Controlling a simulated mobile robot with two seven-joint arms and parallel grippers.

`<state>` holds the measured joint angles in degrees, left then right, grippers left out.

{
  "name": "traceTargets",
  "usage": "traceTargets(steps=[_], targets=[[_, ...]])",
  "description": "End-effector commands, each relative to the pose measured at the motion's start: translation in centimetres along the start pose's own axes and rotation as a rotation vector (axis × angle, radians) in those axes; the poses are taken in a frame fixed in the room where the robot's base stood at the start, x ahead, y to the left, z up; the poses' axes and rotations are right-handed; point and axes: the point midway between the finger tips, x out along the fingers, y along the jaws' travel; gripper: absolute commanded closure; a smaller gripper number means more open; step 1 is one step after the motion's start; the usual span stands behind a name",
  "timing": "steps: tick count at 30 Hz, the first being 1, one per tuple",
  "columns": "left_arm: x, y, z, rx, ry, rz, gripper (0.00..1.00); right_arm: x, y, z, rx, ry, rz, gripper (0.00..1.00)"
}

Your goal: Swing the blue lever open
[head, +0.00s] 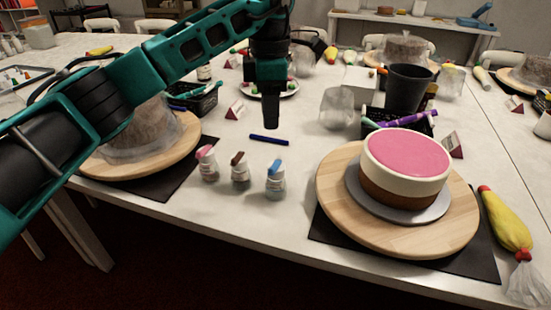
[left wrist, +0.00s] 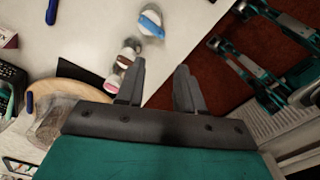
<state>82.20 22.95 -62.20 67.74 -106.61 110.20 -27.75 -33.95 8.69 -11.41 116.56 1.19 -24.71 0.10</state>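A small clear bottle with a blue top (head: 275,179) stands upright on the white table, at the right end of a row of three. The blue top also shows in the left wrist view (left wrist: 151,22). It is the nearest blue part that could be the lever; I cannot tell its hinge. Beside it stand a brown-topped bottle (head: 240,172) and a pink-topped bottle (head: 207,164). My left gripper (head: 271,122) points down above the table, behind the bottles and apart from them. In the left wrist view its fingers (left wrist: 160,78) are spread and empty. My right gripper is out of view.
A pink-topped cake (head: 407,165) sits on a wooden turntable (head: 340,210) at the right. A covered cake (head: 150,135) is behind my left arm. A blue pen (head: 268,140) lies near the gripper. The table's front edge is close to the bottles.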

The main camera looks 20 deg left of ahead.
Motion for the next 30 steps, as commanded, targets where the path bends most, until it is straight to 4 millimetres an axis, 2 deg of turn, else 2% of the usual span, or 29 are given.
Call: traceTargets(steps=[12,16,21,30], targets=[[8.3,-0.2,0.1,0.001,-0.004,-0.006,0.63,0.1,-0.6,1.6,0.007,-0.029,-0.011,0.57],[10.4,-0.2,0.1,0.002,-0.004,-0.005,0.63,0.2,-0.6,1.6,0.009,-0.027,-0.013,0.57],[11.9,-0.2,0.2,0.002,-0.005,-0.004,0.63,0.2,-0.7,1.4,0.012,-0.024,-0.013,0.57],[12.3,-0.1,0.2,0.002,-0.006,-0.002,0.63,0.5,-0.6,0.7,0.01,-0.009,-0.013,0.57]])
